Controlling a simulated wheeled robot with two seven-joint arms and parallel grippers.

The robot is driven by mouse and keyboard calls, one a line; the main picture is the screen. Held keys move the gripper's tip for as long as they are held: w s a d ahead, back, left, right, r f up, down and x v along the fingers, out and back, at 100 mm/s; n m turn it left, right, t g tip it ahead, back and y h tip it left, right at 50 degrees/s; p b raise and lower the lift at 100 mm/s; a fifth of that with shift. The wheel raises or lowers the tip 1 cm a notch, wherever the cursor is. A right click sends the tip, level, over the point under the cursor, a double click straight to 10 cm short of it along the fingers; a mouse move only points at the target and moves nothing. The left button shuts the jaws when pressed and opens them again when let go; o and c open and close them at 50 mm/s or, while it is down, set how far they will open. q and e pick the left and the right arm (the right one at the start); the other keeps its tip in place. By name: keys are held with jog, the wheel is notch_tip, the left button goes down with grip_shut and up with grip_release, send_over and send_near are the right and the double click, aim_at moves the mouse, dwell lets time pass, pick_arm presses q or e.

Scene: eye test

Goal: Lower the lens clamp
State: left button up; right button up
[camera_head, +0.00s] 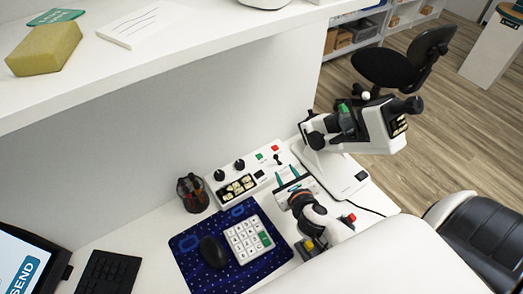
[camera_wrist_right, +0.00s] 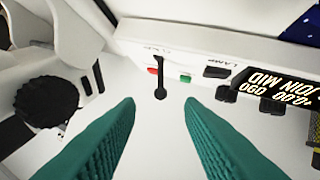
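A white control box (camera_head: 240,178) stands on the desk, with black knobs, a lit display, and red and green buttons. A small black lever (camera_wrist_right: 160,76) with a rounded end sticks out of the box by these buttons; I cannot tell whether it works the lens clamp. A white lens-measuring instrument (camera_head: 377,127) with a black eyepiece stands to the right; its clamp is not clear. My right gripper (camera_head: 286,174) is open and empty, its teal fingers in front of the box. In the right wrist view the lever lies ahead, between the fingers' lines, apart from them. My left gripper is not in view.
A blue mat (camera_head: 190,273) with a black mouse (camera_head: 213,252) and a white keypad (camera_head: 247,237) lies left of my arm. A dark pen holder (camera_head: 193,193) stands left of the box. A white shelf (camera_head: 200,40) overhangs the back. A black knob (camera_wrist_right: 46,101) is left of my fingers.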

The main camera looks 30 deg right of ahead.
aim_at(277, 159)
jog(key=x, duration=1.1)
jog(key=shift+w+d+f, duration=0.1)
jog(key=shift+w+f, duration=0.15)
jog(key=shift+w, duration=0.05)
jog(key=shift+c, duration=0.5)
grip_shut()
